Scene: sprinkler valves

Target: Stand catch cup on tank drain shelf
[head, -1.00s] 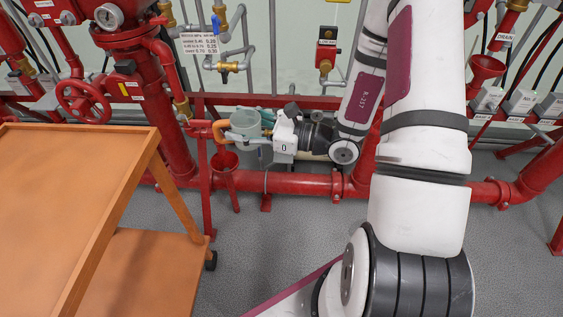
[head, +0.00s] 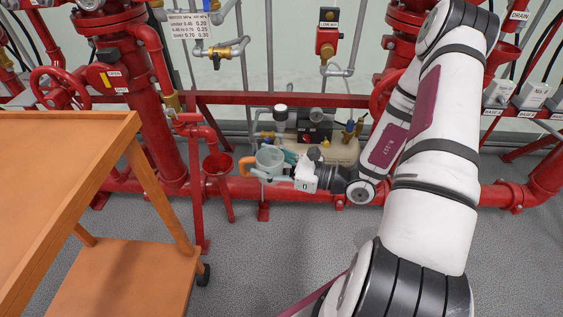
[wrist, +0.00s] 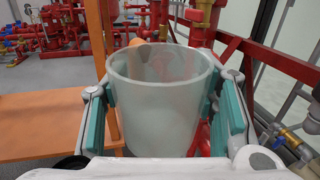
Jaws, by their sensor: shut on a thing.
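The catch cup (head: 269,161) is a pale grey, translucent cup with an orange handle showing on its left in the head view. My gripper (head: 277,166) is shut on it. In the wrist view the cup (wrist: 160,100) is upright between the teal pads of my gripper (wrist: 165,95), one on each side. Its open rim faces up. The cup is held in front of a beige tank (head: 342,150) with gauges and fittings. I cannot pick out a drain shelf; the cup and my arm cover part of that area.
A red funnel (head: 217,163) on a pipe stands just left of the cup. A red horizontal pipe (head: 245,188) runs low behind. An orange wooden cart (head: 65,150) fills the left. Grey floor (head: 260,265) is clear between the cart and my arm.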

